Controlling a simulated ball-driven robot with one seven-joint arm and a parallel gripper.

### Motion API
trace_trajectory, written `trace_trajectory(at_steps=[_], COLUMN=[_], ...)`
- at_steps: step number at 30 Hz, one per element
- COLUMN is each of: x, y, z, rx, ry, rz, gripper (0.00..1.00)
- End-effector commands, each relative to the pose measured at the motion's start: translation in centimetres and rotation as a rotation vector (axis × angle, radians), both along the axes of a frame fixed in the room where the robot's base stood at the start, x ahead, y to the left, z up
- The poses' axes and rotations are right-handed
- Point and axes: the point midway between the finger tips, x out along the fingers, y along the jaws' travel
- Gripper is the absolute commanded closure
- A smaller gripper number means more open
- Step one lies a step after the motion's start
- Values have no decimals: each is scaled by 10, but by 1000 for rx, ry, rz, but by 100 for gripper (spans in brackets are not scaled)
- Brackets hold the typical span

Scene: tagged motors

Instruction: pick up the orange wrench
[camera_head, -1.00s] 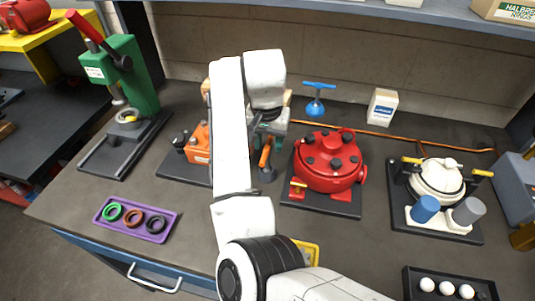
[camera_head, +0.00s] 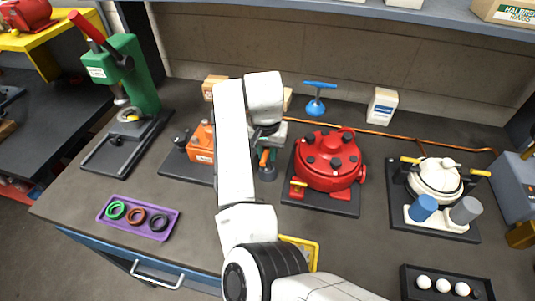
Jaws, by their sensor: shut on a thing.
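The orange wrench (camera_head: 264,158) shows only as a short, nearly upright orange piece left of the red round housing. My gripper (camera_head: 265,146) is directly above it, at its upper end, and is shut on it. The fingertips are small and partly hidden by my own white arm, so the exact grip point is unclear. The wrench's lower end is at a small dark grey cylinder (camera_head: 267,174); I cannot tell whether it is in it or in front of it.
The red housing (camera_head: 328,160) stands close on the right, and an orange motor (camera_head: 201,143) on the left. A blue T-handled tool (camera_head: 318,98) is behind. A purple tray (camera_head: 138,217) with rings lies front left. The bench between tray and arm is clear.

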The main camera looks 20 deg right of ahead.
Motion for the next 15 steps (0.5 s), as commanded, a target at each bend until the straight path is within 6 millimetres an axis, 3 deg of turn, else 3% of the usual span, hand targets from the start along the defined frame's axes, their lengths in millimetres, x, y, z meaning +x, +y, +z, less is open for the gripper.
trace_trajectory(at_steps=[15], x=[0], y=[0], z=[1], rx=[0], ry=[-1], rz=[0], gripper=[100])
